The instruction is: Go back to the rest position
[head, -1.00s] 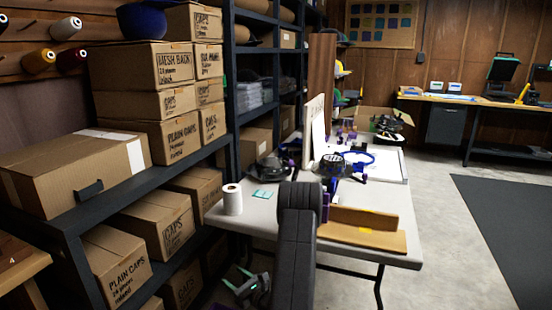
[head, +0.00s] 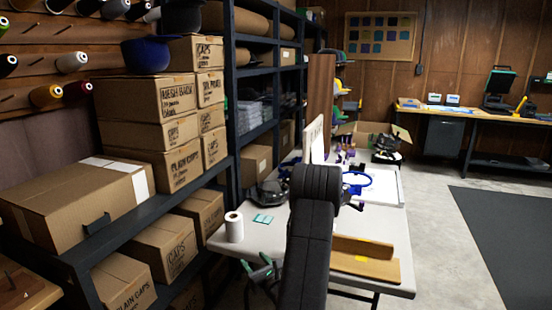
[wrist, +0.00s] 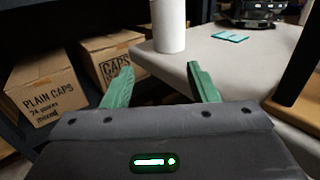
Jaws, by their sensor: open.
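My gripper (wrist: 160,84) is open and empty in the wrist view, with its two green fingers apart. It is near the front left corner of the white table (wrist: 187,70), below the white roll (wrist: 169,25) in that view. In the head view my gripper (head: 262,268) is partly hidden behind my arm, just in front of the table's near edge. My dark arm rises in front of the table and hides part of its top.
The white roll (head: 234,227) and teal cards (head: 263,218) lie near the table's left edge. A shelf of boxes (head: 120,193) stands on the left. Open floor (head: 440,240) lies to the right.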

